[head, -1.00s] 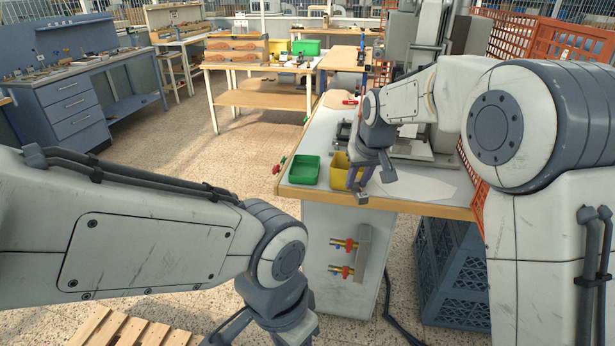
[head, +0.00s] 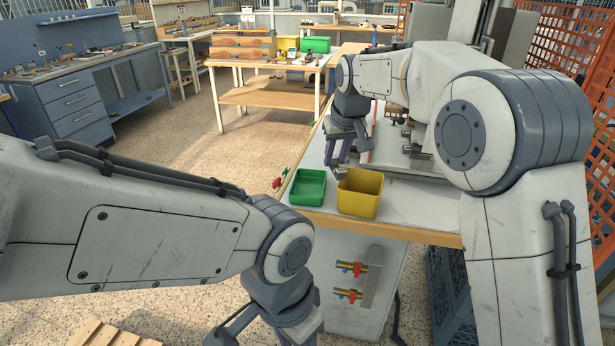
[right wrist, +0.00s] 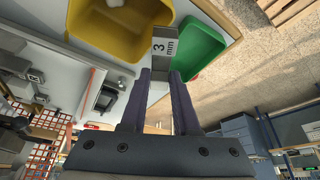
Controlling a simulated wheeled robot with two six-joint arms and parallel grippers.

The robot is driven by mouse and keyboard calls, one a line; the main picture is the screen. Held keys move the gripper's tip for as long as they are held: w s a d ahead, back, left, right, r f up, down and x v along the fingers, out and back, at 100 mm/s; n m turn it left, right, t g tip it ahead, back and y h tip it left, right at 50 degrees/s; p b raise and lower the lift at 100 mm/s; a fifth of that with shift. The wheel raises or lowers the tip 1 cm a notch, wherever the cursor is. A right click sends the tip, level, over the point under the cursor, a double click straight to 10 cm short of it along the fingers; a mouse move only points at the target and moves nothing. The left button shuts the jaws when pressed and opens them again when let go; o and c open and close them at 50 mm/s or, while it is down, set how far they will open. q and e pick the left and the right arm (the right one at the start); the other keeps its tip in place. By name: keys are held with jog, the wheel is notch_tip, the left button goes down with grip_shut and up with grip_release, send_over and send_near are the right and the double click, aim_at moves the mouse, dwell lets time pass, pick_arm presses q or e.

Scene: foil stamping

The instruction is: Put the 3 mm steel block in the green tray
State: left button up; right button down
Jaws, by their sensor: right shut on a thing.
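My right gripper (head: 339,160) is shut on the 3 mm steel block (right wrist: 165,46), a grey block marked "3 mm" at its fingertips (right wrist: 160,74). In the head view the block shows just behind the gap between the green tray and the yellow bin. The green tray (head: 308,187) is empty and stands on the bench's left front corner; it also shows in the right wrist view (right wrist: 200,48), right of the block. My left wrist shows at the bottom of the head view; its fingertips are cut off.
A yellow bin (head: 360,192) stands close to the right of the green tray. The white bench (head: 405,205) has a wooden front edge and a machine towards the back. Valves (head: 350,268) with red handles are on the bench's front. Floor lies open to the left.

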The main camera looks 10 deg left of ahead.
jog(key=p, duration=0.2)
send_over(307, 185)
jog(key=s, duration=0.1)
jog(key=f, duration=0.4)
jog(key=shift+s+d+f, duration=0.1)
jog(key=shift+d+f, duration=0.1)
jog(key=shift+d, duration=0.15)
jog(key=shift+a+f, duration=0.1)
jog(key=shift+f, duration=0.2)
notch_tip(307, 185, down, 3)
jog(key=shift+f, duration=0.35)
jog(key=shift+f, duration=0.15)
jog(key=c, duration=0.9)
grip_release()
